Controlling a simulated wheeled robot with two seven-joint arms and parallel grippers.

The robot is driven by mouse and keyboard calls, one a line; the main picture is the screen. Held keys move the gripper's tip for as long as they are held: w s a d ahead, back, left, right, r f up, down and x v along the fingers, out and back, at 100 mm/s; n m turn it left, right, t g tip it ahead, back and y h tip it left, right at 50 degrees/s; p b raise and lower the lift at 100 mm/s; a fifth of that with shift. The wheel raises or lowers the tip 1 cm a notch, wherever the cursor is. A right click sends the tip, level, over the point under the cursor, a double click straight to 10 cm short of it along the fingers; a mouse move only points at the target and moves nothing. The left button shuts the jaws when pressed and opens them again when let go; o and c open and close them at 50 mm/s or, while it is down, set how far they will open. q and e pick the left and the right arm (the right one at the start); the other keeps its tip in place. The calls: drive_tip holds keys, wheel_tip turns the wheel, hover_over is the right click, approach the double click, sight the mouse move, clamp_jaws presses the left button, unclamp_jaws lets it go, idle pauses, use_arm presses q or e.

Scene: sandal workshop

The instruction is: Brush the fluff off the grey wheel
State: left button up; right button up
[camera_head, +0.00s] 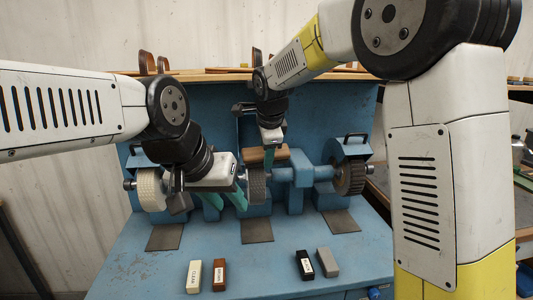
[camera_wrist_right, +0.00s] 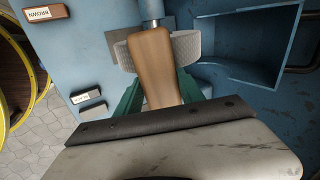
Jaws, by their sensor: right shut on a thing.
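The grey wheel (camera_head: 257,186) sits on the middle of the blue machine's shaft. My right gripper (camera_head: 268,156) is shut on a wooden brush (camera_head: 276,152), just above and behind the wheel. In the right wrist view, the brush (camera_wrist_right: 154,62) lies between the teal fingers of the right gripper (camera_wrist_right: 158,92), in front of a pale grey wheel rim (camera_wrist_right: 188,48). Its bristles are hidden, and I cannot tell whether it touches the wheel. My left gripper (camera_head: 225,200) is open, its teal fingers apart and pointing down, between the cream wheel and grey wheel. No fluff can be made out.
A cream wheel (camera_head: 150,190) is at the left and a dark wheel (camera_head: 350,178) at the right. Cream (camera_head: 194,276), brown (camera_head: 219,275), black (camera_head: 304,265) and grey (camera_head: 327,262) bars lie on the front ledge. Dark pads (camera_head: 256,231) lie below the wheels.

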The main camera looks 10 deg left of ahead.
sight(246, 152)
drive_tip(key=shift+a+f, duration=0.1)
drive_tip(key=shift+a, duration=0.25)
drive_tip(key=shift+s+a+r, duration=0.1)
drive_tip(key=shift+s+a, duration=0.2)
drive_tip(key=shift+a, duration=0.55)
drive_tip(key=shift+s+a+r, duration=0.1)
drive_tip(key=shift+s+a, duration=0.15)
drive_tip(key=shift+a, duration=0.6)
drive_tip(key=shift+s+a, duration=0.3)
drive_tip(key=shift+a, duration=0.55)
drive_tip(key=shift+v, duration=3.05)
drive_tip(key=v, duration=0.3)
drive_tip(key=shift+w, duration=0.1)
